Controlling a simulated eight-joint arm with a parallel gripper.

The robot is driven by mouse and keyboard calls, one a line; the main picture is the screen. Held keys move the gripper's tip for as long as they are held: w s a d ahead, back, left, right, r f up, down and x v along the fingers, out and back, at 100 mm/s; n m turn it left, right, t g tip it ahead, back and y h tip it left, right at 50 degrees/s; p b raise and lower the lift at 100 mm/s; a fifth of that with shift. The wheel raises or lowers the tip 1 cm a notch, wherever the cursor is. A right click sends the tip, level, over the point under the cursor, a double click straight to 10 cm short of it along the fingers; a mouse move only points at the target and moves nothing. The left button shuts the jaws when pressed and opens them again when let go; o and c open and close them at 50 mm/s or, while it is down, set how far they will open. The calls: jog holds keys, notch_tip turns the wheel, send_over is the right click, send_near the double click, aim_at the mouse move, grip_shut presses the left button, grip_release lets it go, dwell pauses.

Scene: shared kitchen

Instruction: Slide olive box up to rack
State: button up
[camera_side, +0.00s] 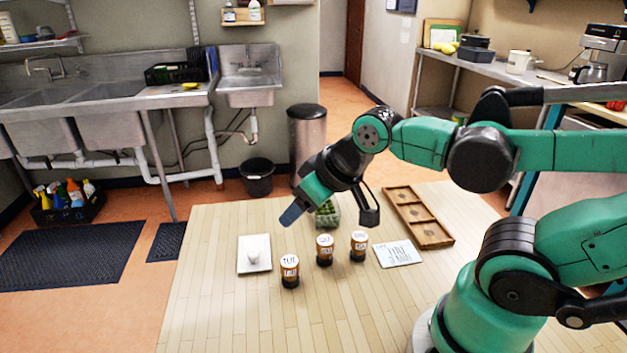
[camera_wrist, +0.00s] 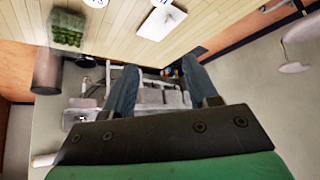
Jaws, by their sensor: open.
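The olive box (camera_side: 328,214) is a small green block with a bumpy top. It sits on the wooden table behind the jars, partly hidden by my wrist. In the wrist view the olive box (camera_wrist: 67,28) is at the upper left, outside the fingers. The rack (camera_side: 447,240) is a brown wooden tray with compartments, lying on the table to the right of the box and apart from it. My gripper (camera_side: 292,215) is above the table, left of the box, tilted down to the left. Its two fingers (camera_wrist: 161,88) are spread with nothing between them.
Three brown jars with white lids, such as the front one (camera_side: 290,272), stand in front of the box. A printed card (camera_side: 398,254) lies between jars and rack. The front table area is clear.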

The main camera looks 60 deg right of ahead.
aim_at(324, 209)
dwell(0.3)
jog(key=shift+w+d+r, duration=0.1)
jog(key=shift+w+r, duration=0.05)
jog(key=c, duration=0.6)
jog(key=w+d+n+g, duration=0.1)
jog(key=w, duration=0.1)
jog(key=w+d+r+n+g, duration=0.1)
jog(key=w+d+n, duration=0.1)
jog(key=w+d+r+n+g, duration=0.1)
jog(key=w, duration=0.2)
jog(key=shift+w+d+g+h, duration=0.1)
jog(key=shift+d+g+h, duration=0.2)
jog(key=shift+d, duration=0.05)
grip_shut()
jog(key=w+d+f+n+g, duration=0.3)
jog(key=w+d+f+n, duration=0.1)
jog(key=w+d+n, duration=0.15)
jog(key=shift+m+g, duration=0.25)
jog(key=shift+g, duration=0.05)
jog(key=f, duration=0.6)
jog(key=d+f, duration=0.1)
jog(key=f, duration=0.3)
jog(key=shift+w, duration=0.15)
jog(key=shift+s+d+f, duration=0.2)
jog(key=shift+s+d, duration=0.3)
jog(key=shift+s, duration=0.05)
jog(key=shift+s+d+f, duration=0.15)
jog(key=shift+s+d, duration=0.35)
jog(key=shift+s, duration=0.05)
jog(key=shift+s+d, duration=0.35)
